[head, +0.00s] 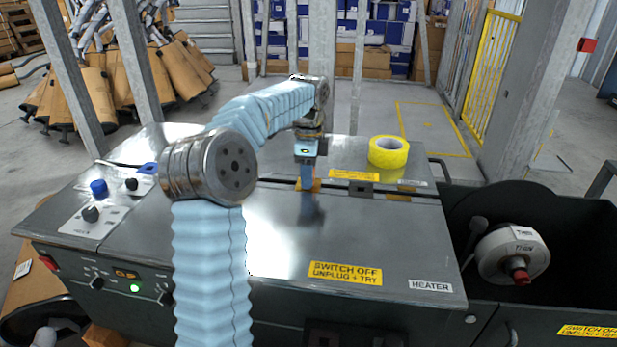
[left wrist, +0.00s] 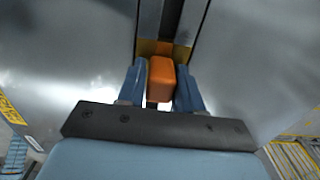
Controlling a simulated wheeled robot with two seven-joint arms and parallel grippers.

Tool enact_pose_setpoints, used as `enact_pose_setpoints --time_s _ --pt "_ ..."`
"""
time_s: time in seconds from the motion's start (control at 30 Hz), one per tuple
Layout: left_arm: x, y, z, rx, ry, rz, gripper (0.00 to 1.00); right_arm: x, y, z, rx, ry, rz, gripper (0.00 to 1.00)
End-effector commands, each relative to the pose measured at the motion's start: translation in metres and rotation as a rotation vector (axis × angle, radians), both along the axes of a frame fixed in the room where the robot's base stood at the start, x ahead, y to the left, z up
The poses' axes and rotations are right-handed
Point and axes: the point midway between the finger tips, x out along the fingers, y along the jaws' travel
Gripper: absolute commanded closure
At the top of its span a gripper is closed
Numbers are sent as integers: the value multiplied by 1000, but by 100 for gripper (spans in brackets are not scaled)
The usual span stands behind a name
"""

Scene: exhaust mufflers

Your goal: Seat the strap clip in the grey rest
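My left gripper (head: 307,184) points down over the slot in the steel machine top. In the left wrist view its blue fingers (left wrist: 160,88) stand on both sides of an orange block (left wrist: 161,80), seemingly the strap clip, and appear to touch it. Orange (head: 317,185) also shows beside the fingertips in the head view, at the slot. I cannot tell whether it is lifted clear of the top. A small dark grey block (head: 361,189), possibly the grey rest, sits just right of it by the slot. My right gripper is out of view.
A yellow tape roll (head: 389,152) stands on the back half of the machine top (head: 374,238). Blue and black knobs (head: 98,188) are at left. A dark bay with a white reel (head: 513,253) is at right. The top's front half is clear.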

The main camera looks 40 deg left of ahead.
Motion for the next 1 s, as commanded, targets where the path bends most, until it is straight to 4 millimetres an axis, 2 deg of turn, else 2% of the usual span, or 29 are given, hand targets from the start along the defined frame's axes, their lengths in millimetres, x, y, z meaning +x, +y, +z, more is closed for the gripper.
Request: enact_pose_setpoints --time_s 0.03,0.17,0.2,0.57,0.77,1.0 --pt "0 0 0 0 0 0 73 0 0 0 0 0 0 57" --pt "0 0 0 0 0 0 93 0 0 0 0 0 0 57" --pt "0 0 0 0 0 0 95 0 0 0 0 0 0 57" --pt "0 0 7 0 -1 0 95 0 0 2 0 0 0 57" --pt "1 0 36 1 -3 0 95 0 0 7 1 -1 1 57" --pt "-12 -40 82 0 -4 -5 95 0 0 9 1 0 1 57"
